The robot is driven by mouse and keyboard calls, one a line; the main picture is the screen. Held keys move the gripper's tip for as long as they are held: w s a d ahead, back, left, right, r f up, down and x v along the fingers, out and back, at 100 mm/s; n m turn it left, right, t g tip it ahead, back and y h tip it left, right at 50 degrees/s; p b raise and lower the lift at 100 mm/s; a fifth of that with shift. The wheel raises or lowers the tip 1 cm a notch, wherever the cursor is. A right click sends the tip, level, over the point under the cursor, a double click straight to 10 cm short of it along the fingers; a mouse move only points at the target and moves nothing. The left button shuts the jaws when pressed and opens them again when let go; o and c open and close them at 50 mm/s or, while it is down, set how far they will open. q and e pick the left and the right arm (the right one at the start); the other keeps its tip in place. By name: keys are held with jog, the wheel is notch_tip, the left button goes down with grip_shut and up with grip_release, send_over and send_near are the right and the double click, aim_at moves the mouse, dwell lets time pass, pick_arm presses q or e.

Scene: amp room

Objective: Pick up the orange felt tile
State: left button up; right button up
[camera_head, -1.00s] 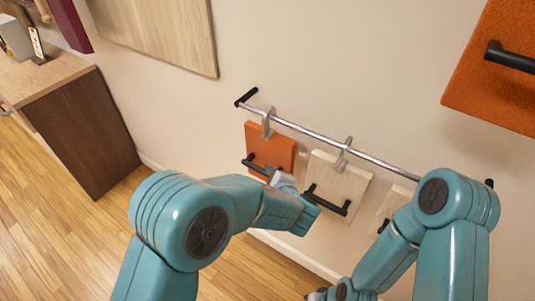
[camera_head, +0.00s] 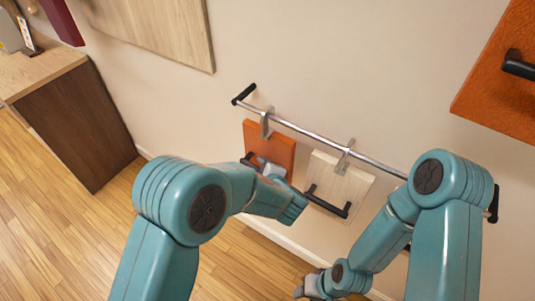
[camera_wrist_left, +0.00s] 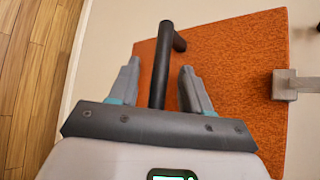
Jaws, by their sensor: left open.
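The orange felt tile (camera_head: 270,138) hangs from a metal clip on the wall rail and has a black bar handle. It fills much of the left wrist view (camera_wrist_left: 235,65). My left gripper (camera_head: 265,168) is at the tile's lower part. In the left wrist view, my left gripper (camera_wrist_left: 158,75) is open, with the tile's black handle (camera_wrist_left: 161,60) between its two fingers and a gap visible on each side. My right gripper (camera_head: 308,287) is low at the bottom of the head view, away from the tile; its jaws are too small to read.
The metal rail (camera_head: 318,134) runs along the wall. A pale wooden tile (camera_head: 338,178) with a black handle hangs to the right of the orange tile. A larger orange panel (camera_head: 500,85) is at the upper right. A wooden cabinet (camera_head: 75,125) stands at the left.

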pick_arm(q)
jog(key=shift+s+r, duration=0.1)
jog(key=shift+s, duration=0.05)
jog(key=c, duration=0.6)
grip_shut()
jog(key=shift+r, duration=0.1)
